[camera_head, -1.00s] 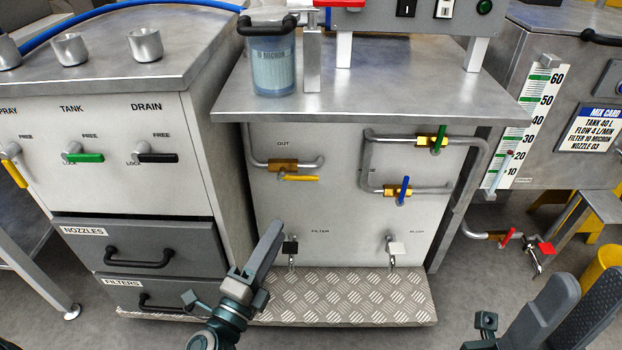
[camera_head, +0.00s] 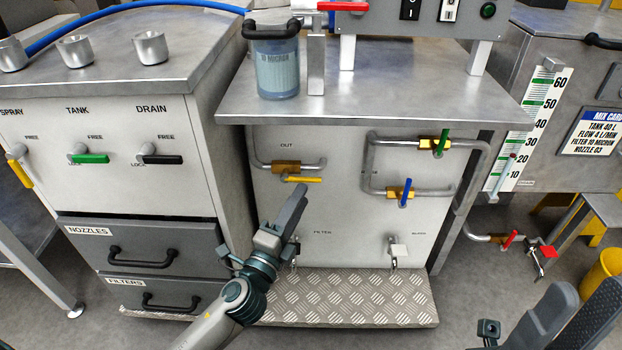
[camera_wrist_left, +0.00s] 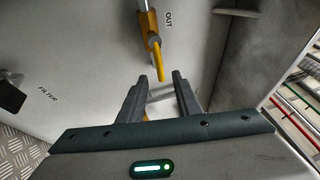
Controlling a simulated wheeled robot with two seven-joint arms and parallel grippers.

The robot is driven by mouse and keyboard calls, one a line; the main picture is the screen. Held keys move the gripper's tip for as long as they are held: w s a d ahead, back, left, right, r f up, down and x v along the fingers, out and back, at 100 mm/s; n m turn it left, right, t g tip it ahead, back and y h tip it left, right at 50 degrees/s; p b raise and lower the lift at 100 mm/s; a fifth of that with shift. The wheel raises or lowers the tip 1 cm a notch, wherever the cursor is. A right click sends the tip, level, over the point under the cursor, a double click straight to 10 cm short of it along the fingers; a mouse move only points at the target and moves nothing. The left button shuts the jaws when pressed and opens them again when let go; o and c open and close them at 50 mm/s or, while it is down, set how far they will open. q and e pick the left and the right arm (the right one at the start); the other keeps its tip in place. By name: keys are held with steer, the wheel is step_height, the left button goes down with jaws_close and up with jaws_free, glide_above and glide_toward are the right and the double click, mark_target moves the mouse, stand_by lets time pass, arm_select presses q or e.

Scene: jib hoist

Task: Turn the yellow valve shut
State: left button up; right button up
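The yellow valve's lever (camera_head: 302,179) is on the white front panel under the OUT label, on a brass body (camera_head: 286,167) in a grey pipe. The lever points right, roughly in line with the pipe. My left gripper (camera_head: 297,196) is just below the lever, fingers pointing up at it. In the left wrist view, its fingers (camera_wrist_left: 161,81) are open, and the yellow lever (camera_wrist_left: 155,52) is ahead, its end near the gap between the fingertips. I see no clear contact. My right gripper (camera_head: 587,292) is at the lower right, empty, fingers apart.
Green (camera_head: 441,142) and blue (camera_head: 405,192) levers are on pipes to the right. A FILTER tap (camera_head: 295,250), partly behind my left gripper, and a second tap (camera_head: 397,250) are below. A treadplate step (camera_head: 350,300) juts out underneath. Another yellow lever (camera_head: 20,173) is under SPRAY.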

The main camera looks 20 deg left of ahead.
mark_target(311, 179)
arm_select(q)
steer(key=shift+x, duration=3.5)
jaws_close()
